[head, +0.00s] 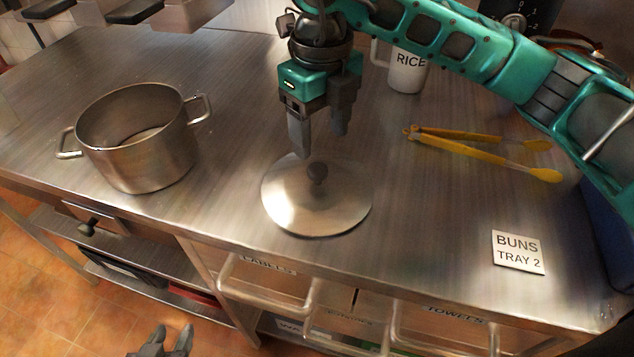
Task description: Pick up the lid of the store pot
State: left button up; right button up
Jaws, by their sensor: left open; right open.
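The round steel lid (315,208) lies flat on the steel counter, with a dark knob (317,173) at its centre. The open steel pot (145,160) stands to the left of it, upright, with two side handles and no lid on it. My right gripper (318,145), on the teal arm coming from the right, points down just above and behind the knob. Its jaws are open and hold nothing. My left gripper (165,340) shows at the bottom edge, below and in front of the counter, open and empty.
Yellow tongs (485,150) lie to the right of the lid. A white RICE container (407,70) stands behind them. A BUNS TRAY 2 sign (517,252) lies near the front right. Drawer handles jut from the counter front. The counter between pot and lid is clear.

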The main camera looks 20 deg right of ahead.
aim_at(319, 169)
notch_tip(319, 169, down, 2)
jog(key=shift+s+a+f, duration=0.15)
jog(key=shift+s+f, duration=0.05)
jog(key=shift+f, duration=1.15)
jog(key=shift+s+a+f, duration=0.1)
jog(key=shift+s+f, duration=0.1)
jog(key=shift+f, duration=1.15)
jog(key=shift+c, duration=0.3)
grip_shut()
jog(key=shift+r, duration=0.1)
